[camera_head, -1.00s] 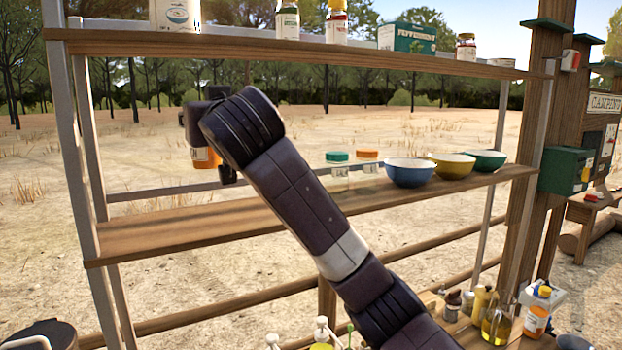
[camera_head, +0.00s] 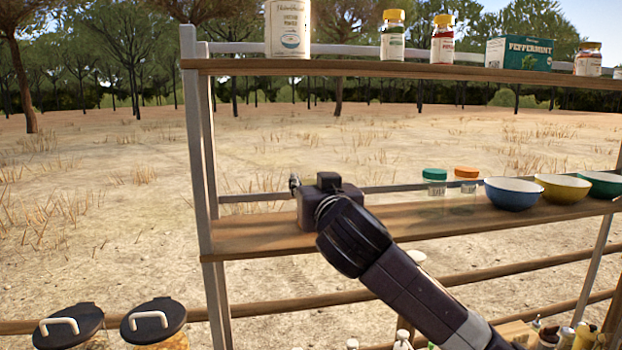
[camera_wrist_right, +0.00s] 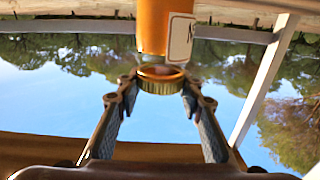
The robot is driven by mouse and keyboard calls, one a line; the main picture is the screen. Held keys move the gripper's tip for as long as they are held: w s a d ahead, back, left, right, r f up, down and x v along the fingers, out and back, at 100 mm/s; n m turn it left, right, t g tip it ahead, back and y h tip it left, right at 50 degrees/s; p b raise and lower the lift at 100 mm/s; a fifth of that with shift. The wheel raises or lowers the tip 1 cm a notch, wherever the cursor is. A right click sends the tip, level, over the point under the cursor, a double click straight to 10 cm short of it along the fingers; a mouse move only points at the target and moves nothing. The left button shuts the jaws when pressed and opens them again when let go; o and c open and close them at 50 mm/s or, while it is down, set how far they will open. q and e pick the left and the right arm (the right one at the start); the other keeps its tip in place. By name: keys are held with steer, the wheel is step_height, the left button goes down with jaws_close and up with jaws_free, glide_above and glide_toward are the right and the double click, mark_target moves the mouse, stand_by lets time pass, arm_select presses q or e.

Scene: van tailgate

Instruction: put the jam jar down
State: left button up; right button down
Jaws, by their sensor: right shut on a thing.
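The jam jar (camera_wrist_right: 166,26) shows in the right wrist view as an orange jar with a gold lid and a pale label. My right gripper (camera_wrist_right: 160,84) is shut on it, with a finger on each side of the lid. In the head view my right wrist and gripper (camera_head: 326,192) are at the left part of the middle shelf (camera_head: 255,236). There the jar is hidden behind my own arm, so I cannot tell whether it touches the shelf. My left gripper is not in view.
Right along the middle shelf stand a green-lidded jar (camera_head: 434,183), an orange-lidded jar (camera_head: 466,180), a blue bowl (camera_head: 513,194), a yellow bowl (camera_head: 562,189) and a green bowl (camera_head: 601,184). The upper shelf (camera_head: 350,68) holds a canister, jars and a peppermint box. A metal post (camera_head: 197,150) stands at the left end.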

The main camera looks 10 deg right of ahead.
steer(key=shift+w+f, duration=0.1)
steer(key=c, duration=1.3)
jaws_free()
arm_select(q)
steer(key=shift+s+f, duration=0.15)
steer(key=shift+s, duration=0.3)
arm_select(e)
steer(key=shift+s+b, duration=0.25)
steer(key=shift+b, duration=0.05)
arm_select(q)
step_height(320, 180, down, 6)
steer(key=b, duration=0.6)
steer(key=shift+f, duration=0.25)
arm_select(e)
steer(key=s, duration=1.1)
steer(key=shift+s, duration=0.35)
